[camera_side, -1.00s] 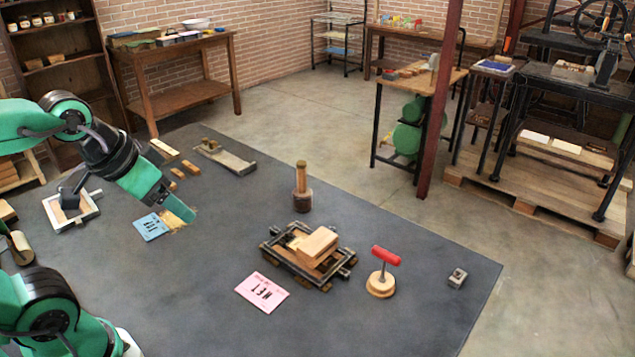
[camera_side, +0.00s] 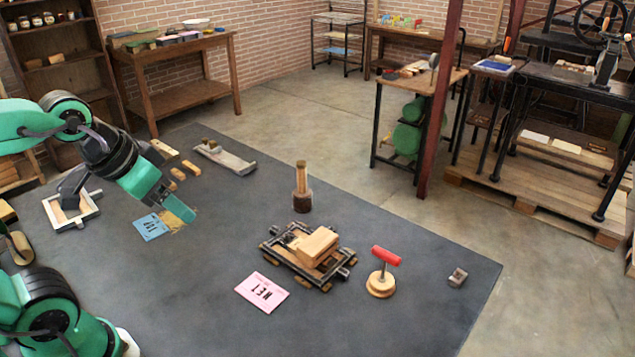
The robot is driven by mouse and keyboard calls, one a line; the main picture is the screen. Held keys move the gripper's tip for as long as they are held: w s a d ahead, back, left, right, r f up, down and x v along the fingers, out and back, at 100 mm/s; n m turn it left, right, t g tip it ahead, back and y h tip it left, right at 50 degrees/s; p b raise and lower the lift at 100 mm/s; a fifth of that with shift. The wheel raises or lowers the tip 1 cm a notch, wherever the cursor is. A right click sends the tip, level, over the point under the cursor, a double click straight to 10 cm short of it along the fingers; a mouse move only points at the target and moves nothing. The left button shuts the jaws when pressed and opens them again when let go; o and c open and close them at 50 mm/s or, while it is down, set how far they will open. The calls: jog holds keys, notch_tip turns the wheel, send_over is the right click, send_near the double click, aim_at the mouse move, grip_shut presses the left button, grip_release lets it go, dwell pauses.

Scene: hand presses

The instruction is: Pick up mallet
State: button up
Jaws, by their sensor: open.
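The mallet (camera_side: 302,200) stands upright near the middle of the dark mat, its dark, thick head down on the mat and its wooden handle pointing up. My gripper (camera_side: 128,206) is at the left, well apart from the mallet. Its jaws are spread wide and empty: a green jaw reaches down to the right over a small straw-coloured patch, and a dark jaw reaches to the left by a white frame. The mallet is fully in view.
Right of the mallet are a small press frame (camera_side: 282,257) with a wooden block (camera_side: 318,243), a red-handled round tool (camera_side: 381,283) and a small metal piece (camera_side: 457,277). A pink card (camera_side: 262,292), a blue card (camera_side: 150,228) and a white frame (camera_side: 88,214) lie on the mat.

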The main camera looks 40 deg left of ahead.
jog(key=c, duration=0.4)
jog(key=shift+w+r, duration=0.1)
